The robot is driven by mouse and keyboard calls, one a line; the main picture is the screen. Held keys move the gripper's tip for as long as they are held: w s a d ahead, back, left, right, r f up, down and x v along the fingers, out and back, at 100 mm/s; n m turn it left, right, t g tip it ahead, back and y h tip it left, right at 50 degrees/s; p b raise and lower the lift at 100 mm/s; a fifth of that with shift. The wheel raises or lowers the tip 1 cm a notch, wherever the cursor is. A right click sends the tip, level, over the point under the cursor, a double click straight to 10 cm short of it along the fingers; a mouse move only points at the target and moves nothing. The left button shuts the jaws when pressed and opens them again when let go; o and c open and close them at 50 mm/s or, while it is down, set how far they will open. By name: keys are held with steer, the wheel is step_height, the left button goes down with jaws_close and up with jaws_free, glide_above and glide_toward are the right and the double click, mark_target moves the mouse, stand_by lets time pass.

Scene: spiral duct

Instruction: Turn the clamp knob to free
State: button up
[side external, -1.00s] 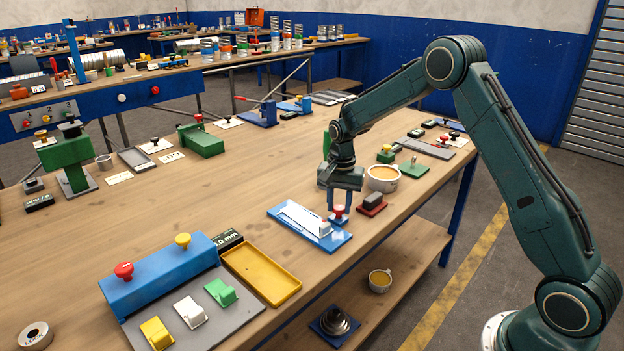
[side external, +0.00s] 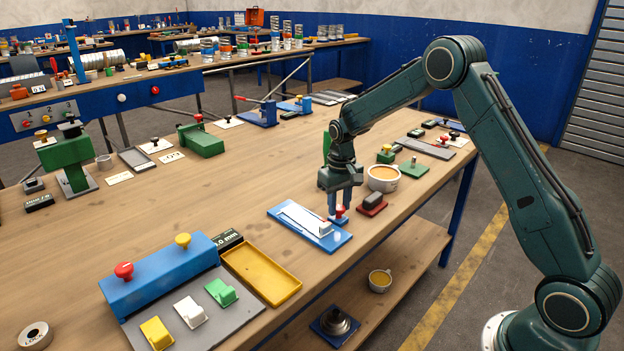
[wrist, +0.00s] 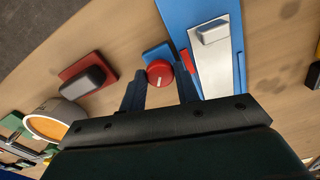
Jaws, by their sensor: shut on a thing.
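In the wrist view a small red part (wrist: 185,59) shows beside the right finger, partly hidden. A pale strip with a light block (wrist: 212,31) lies on the blue plate.
A dark block on a red base (side external: 372,202) stands close to the right of my gripper. A cup (side external: 383,178) is just behind it. A yellow tray (side external: 261,274) and a blue box with knobs (side external: 160,272) are at front left. The table middle is clear.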

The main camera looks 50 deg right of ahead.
mark_target(339, 207)
steer(key=n, duration=0.3)
steer(key=shift+n, duration=2.2)
steer(key=o, duration=1)
steer(key=shift+c, duration=0.2)
step_height(339, 207, up, 14)
